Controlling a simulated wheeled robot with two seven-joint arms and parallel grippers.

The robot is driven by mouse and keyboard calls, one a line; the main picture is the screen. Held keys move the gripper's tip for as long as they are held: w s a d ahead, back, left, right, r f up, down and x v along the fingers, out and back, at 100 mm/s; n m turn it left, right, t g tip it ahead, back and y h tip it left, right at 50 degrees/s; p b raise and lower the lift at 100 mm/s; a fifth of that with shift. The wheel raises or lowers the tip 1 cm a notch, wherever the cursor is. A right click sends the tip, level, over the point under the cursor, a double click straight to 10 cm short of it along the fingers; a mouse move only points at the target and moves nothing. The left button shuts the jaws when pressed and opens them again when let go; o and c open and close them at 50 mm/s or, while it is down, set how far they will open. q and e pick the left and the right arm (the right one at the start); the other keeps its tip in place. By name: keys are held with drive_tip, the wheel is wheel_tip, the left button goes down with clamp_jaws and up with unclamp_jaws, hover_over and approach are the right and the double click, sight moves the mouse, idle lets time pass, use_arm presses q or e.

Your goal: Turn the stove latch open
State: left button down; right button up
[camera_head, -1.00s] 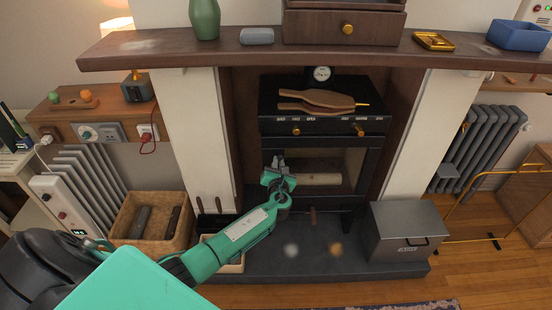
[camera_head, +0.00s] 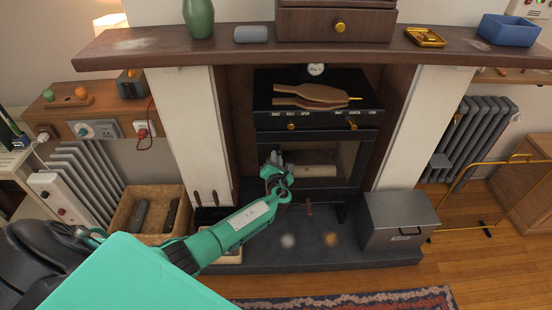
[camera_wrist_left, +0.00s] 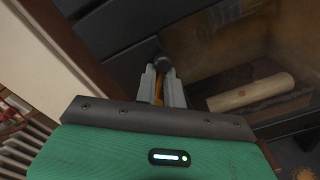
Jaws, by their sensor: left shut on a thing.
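The black stove (camera_head: 318,125) stands in the fireplace recess, with a glass door (camera_head: 330,160) and a pale log (camera_head: 312,171) behind the glass. My left gripper (camera_head: 273,165) is at the left edge of the stove door. In the left wrist view, the gripper (camera_wrist_left: 161,85) is shut on the stove latch (camera_wrist_left: 163,64), whose dark round end shows between the fingertips. A brass-coloured part shows between the fingers. In the head view the gripper hides the latch. The door looks closed. My right gripper is not in view.
A wooden mantel (camera_head: 225,47) juts out above the stove. A grey metal box (camera_head: 398,222) stands on the hearth at right. A wicker basket (camera_head: 128,212) stands at left. Bellows (camera_head: 310,96) lie on the stove top. The hearth front (camera_head: 310,245) is mostly clear.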

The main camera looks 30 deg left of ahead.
use_arm(q)
drive_tip(key=shift+w+r, duration=0.1)
drive_tip(key=shift+r, duration=0.1)
drive_tip(key=c, duration=1.5)
unclamp_jaws()
drive_tip(key=shift+f, duration=0.1)
drive_tip(key=shift+d, duration=0.1)
